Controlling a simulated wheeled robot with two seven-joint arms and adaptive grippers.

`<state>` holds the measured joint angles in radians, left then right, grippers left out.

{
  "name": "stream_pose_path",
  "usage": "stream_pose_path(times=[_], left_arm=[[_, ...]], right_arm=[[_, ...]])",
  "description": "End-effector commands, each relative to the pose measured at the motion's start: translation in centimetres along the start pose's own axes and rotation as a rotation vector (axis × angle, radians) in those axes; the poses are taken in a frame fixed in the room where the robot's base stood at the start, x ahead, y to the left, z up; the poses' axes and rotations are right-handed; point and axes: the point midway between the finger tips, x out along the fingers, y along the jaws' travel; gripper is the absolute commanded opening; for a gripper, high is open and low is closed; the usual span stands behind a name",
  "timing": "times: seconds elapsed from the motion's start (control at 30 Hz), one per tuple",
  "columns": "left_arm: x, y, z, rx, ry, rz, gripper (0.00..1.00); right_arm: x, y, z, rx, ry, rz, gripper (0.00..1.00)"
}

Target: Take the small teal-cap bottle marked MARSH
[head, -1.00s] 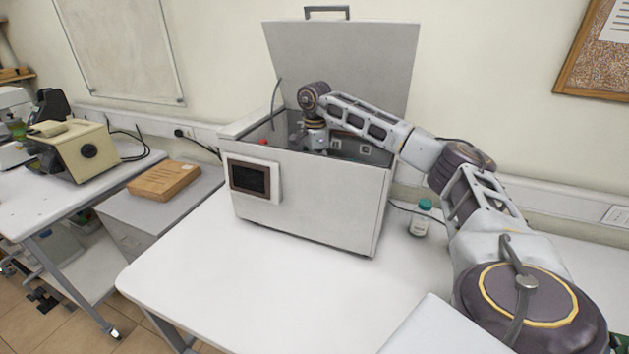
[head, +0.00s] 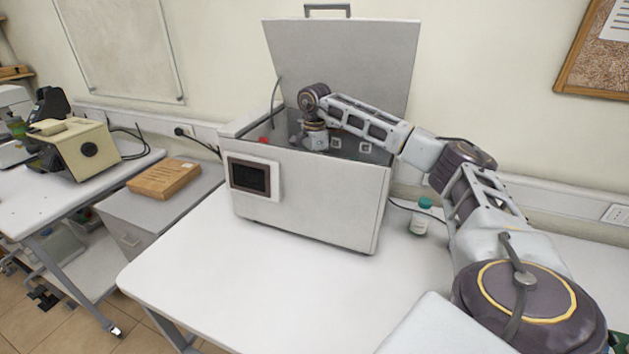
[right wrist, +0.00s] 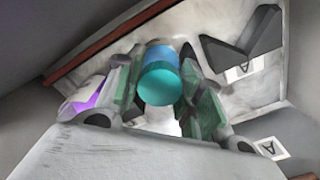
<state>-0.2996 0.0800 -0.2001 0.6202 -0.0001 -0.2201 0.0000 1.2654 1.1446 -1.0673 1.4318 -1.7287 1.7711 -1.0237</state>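My right arm reaches over the front wall of the open grey box, and its gripper (right wrist: 158,95) is down inside; the front wall hides the fingertips in the head view. In the right wrist view a teal-capped bottle (right wrist: 160,84) sits between the fingers, which close in on both its sides. Its label does not show. A second small white bottle with a teal cap (head: 421,217) stands upright on the table, right of the box; its label is too small to read. My left gripper is not in view.
The grey box (head: 310,205) stands on the white table (head: 230,285) with its lid (head: 345,65) raised at the back. A red-topped item shows inside it. A cable runs behind the second bottle. The table's front left is clear. A beige device (head: 75,145) stands at left.

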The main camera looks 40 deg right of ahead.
Motion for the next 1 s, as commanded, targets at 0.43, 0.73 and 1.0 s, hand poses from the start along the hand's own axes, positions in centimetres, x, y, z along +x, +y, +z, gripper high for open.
stream_pose_path(times=[0.43,0.73,1.0], left_arm=[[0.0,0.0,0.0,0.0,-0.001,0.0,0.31],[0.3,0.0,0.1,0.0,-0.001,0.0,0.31],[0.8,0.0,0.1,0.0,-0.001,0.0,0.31]], right_arm=[[0.3,0.1,0.0,-0.001,0.002,0.006,0.05],[-1.0,0.0,0.0,-0.001,0.001,0.004,0.0],[-4.8,0.0,0.1,-0.001,-0.001,0.0,0.0]])
